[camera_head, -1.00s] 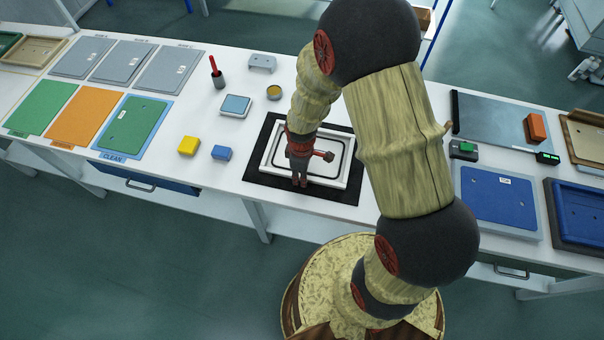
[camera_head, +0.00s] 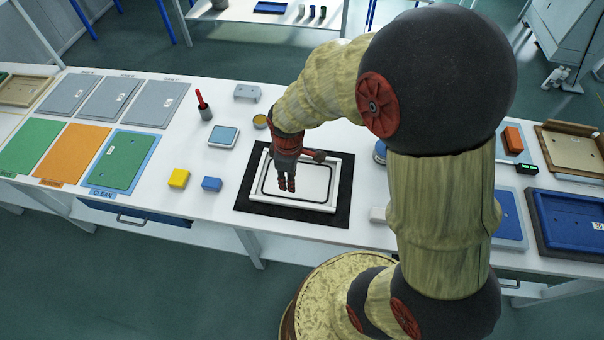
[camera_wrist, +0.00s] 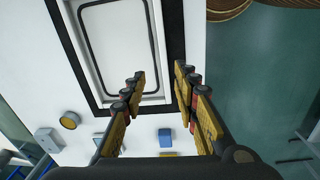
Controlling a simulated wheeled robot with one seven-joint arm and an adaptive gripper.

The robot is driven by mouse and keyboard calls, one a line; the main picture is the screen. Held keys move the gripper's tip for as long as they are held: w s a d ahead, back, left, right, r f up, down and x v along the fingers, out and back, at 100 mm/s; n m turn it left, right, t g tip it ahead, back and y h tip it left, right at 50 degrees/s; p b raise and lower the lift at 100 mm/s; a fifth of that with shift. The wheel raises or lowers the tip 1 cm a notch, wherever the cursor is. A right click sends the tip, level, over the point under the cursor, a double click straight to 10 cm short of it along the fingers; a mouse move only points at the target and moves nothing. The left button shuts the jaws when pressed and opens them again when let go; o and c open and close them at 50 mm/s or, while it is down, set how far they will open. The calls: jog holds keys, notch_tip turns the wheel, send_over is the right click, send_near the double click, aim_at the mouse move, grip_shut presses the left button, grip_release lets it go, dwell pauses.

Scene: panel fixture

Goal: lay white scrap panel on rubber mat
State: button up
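A white panel (camera_head: 316,180) with a black rounded outline lies in a shallow white frame near the middle of the bench. The frame sits on a black mat (camera_head: 247,211), which looks like the rubber mat. My gripper (camera_head: 287,184) points down over the left part of the panel and covers some of it. In the wrist view the panel (camera_wrist: 115,45) lies left of the fingers, with a strip of the mat (camera_wrist: 176,25) showing beside it. My gripper (camera_wrist: 160,76) is open there, with nothing between the fingers. Its height above the panel is hard to judge.
A yellow block (camera_head: 179,178) and a blue block (camera_head: 211,184) lie left of the mat. Green (camera_head: 124,160) and orange (camera_head: 68,150) panels lie further left. A blue tray (camera_head: 574,218) is at the right. My arm hides part of the bench right of the mat.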

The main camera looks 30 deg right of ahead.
jog(key=s+r+m+t, duration=0.2)
jog(key=s+r+m, duration=0.3)
jog(key=r, duration=0.7)
jog(key=s+r+m+t, duration=0.3)
jog(key=s+r, duration=0.6)
jog(key=r, duration=0.4)
jog(key=shift+r+m, duration=0.2)
jog(key=shift+m, duration=0.7)
jog(key=shift+w+d, duration=0.1)
notch_tip(320, 180, down, 3)
jog(key=b, duration=0.3)
jog(key=shift+f, duration=0.15)
